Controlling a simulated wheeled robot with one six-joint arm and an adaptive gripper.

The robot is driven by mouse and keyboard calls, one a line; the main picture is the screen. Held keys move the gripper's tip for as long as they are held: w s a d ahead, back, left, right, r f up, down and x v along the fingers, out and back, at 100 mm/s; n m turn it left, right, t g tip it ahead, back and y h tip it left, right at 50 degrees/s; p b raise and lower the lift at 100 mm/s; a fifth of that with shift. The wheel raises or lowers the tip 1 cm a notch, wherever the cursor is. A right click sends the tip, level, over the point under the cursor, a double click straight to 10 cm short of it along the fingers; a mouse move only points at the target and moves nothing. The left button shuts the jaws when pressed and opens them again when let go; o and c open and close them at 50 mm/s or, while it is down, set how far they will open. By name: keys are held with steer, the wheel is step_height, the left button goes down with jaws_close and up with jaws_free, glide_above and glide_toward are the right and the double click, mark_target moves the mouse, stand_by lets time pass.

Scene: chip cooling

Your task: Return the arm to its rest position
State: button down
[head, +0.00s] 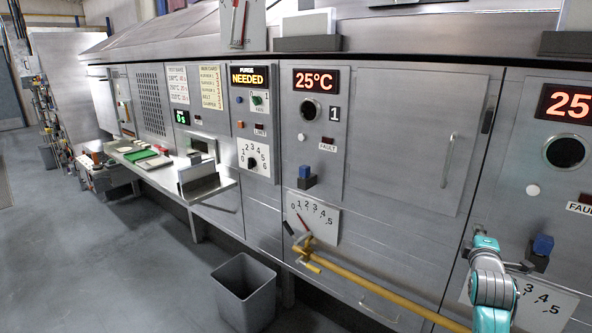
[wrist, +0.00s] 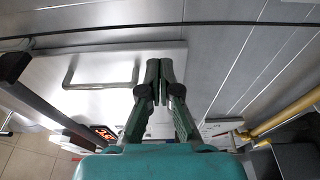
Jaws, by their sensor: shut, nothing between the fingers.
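My gripper (wrist: 159,70) shows in the wrist view with its two dark green fingers together at the tips. Nothing is held between them. It is in front of the metal machine front, beside a door handle (wrist: 100,72) that lies left of the fingers. I cannot tell the gap between the fingers and the panel. In the head view my teal arm (head: 492,288) is at the lower right, in front of the second machine section. The fingers are hard to make out there.
A yellow pipe (head: 365,285) runs low along the machine front, left of my arm. A panel door (head: 420,140) with a handle is above it. A grey bin (head: 243,290) stands on the floor. A shelf (head: 212,187) juts out at left. The floor (head: 100,260) at left is open.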

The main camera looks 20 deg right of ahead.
steer(key=s+a+f+m+t+y, duration=0.1)
steer(key=s+a+f+y, duration=0.25)
steer(key=a+f, duration=1.05)
steer(key=s+a+f+m+t+y, duration=0.1)
steer(key=s+a+f, duration=0.45)
steer(key=a, duration=0.25)
steer(key=s+a+f+m+y, duration=0.2)
steer(key=s+a+f, duration=0.35)
steer(key=a, duration=0.25)
steer(key=s+a+f+m+y, duration=0.1)
steer(key=s+a, duration=0.5)
steer(key=s, duration=0.2)
steer(key=s+a+m+y, duration=0.1)
steer(key=s+a+y, duration=0.1)
steer(key=s+a, duration=0.5)
steer(key=s+a+r+m+y, duration=0.1)
steer(key=s+a+r, duration=0.1)
steer(key=s, duration=0.6)
steer(key=s+a+r+m+y, duration=0.1)
steer(key=s+r, duration=0.3)
steer(key=s, duration=0.5)
steer(key=shift+a+r+m+y, duration=0.2)
steer(key=shift+a+m+y, duration=0.15)
steer(key=shift+a+m, duration=0.3)
